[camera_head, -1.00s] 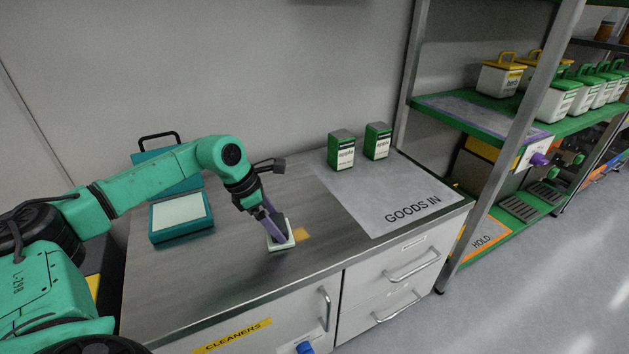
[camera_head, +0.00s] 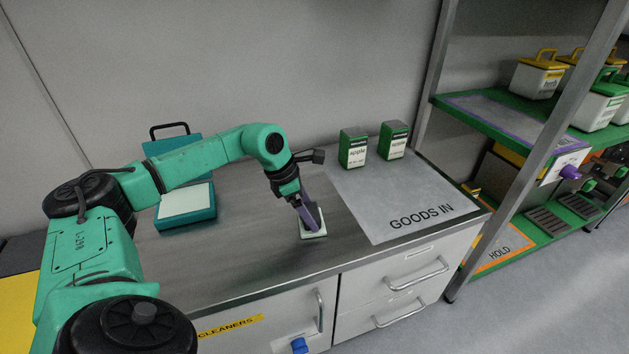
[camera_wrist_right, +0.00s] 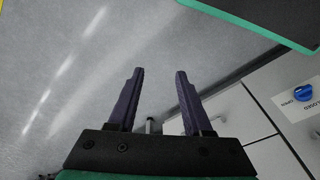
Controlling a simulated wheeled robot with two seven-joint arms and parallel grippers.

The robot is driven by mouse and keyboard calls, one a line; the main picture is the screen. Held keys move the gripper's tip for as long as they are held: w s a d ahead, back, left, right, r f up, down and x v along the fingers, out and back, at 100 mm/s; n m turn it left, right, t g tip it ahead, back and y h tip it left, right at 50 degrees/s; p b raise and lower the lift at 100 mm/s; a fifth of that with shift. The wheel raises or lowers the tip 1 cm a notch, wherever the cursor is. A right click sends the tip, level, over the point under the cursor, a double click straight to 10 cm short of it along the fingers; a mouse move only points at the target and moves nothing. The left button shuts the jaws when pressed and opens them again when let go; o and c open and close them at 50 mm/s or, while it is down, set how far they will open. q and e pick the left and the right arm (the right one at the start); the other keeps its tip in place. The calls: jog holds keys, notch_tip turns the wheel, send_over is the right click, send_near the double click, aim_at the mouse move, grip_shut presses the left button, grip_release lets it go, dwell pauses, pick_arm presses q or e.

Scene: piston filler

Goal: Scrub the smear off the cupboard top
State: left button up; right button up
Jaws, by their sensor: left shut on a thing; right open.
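The cupboard top (camera_head: 245,262) is a grey, brushed-metal surface. My left gripper (camera_head: 310,222) points down near its front edge, shut on a pale scrubbing pad (camera_head: 316,236). The pad appears to rest flat on the top. No smear shows on the bare metal around the pad. Whether any is under the pad is hidden. My right gripper (camera_wrist_right: 157,74) is open and empty in the right wrist view, above grey floor and away from the top's work spot.
A teal case (camera_head: 187,206) with a raised lid stands left of the pad. A shelf rack (camera_head: 500,125) stands beyond the right end.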

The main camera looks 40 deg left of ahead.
pick_arm(q)
jog(key=shift+r, duration=0.7)
jog(key=shift+s+a+r+p, duration=0.1)
jog(key=shift+s+r+p, duration=0.1)
jog(key=shift+r+p, duration=1.15)
jog(key=shift+r, duration=0.15)
jog(key=shift+r+p, duration=0.6)
jog(key=shift+r, duration=0.15)
jog(key=shift+r+p, duration=0.7)
jog(key=shift+r, duration=0.3)
pick_arm(e)
jog(key=s+d+f, duration=0.1)
jog(key=s+f, duration=0.2)
jog(key=f, duration=0.3)
jog(key=s+d+f, duration=0.1)
jog(key=s+f, duration=0.2)
jog(key=f, duration=0.3)
jog(key=shift+d+h, duration=0.3)
jog(key=shift+d, duration=0.1)
